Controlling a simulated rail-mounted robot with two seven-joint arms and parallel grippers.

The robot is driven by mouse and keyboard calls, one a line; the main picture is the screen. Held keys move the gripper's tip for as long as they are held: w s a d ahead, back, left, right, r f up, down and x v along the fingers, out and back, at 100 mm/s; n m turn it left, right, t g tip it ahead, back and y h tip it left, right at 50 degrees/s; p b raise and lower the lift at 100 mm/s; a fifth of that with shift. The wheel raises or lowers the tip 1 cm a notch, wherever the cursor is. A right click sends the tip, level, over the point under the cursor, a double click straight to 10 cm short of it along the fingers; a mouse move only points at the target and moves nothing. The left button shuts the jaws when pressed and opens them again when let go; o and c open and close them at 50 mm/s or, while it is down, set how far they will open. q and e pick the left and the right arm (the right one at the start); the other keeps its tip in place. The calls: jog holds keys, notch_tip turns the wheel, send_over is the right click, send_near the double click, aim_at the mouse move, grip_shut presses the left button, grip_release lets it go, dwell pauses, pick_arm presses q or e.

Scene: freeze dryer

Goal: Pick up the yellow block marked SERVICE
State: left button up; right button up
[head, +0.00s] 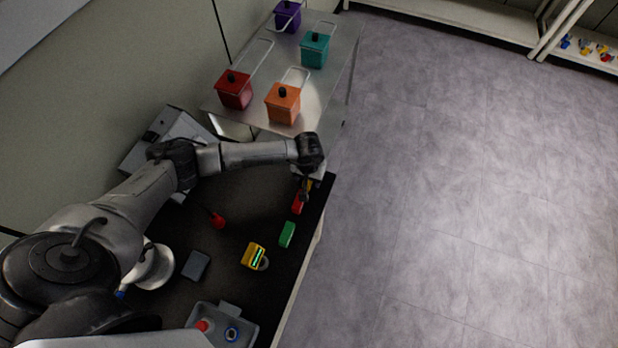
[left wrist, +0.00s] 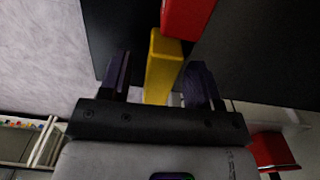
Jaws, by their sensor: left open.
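A yellow block (left wrist: 163,65) stands between the two fingers of my left gripper (left wrist: 158,82) in the left wrist view. The jaws are open, with a gap on at least the right side of the block. No lettering on it is legible. In the head view my left gripper (head: 305,191) points down at the far right edge of the black bench, and only a sliver of the yellow block (head: 310,184) shows. A red block (left wrist: 187,15) is just beyond the yellow one; it also shows in the head view (head: 297,204). My right gripper is not in view.
The black bench (head: 250,205) also holds a green block (head: 287,234), a yellow item with a green display (head: 252,254), a grey block (head: 195,265) and a grey tray (head: 249,329). A steel table (head: 335,75) with several coloured boxes stands behind. The floor at right is clear.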

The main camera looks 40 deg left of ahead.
pick_arm(q)
jog(key=shift+f, duration=0.15)
jog(key=c, duration=1)
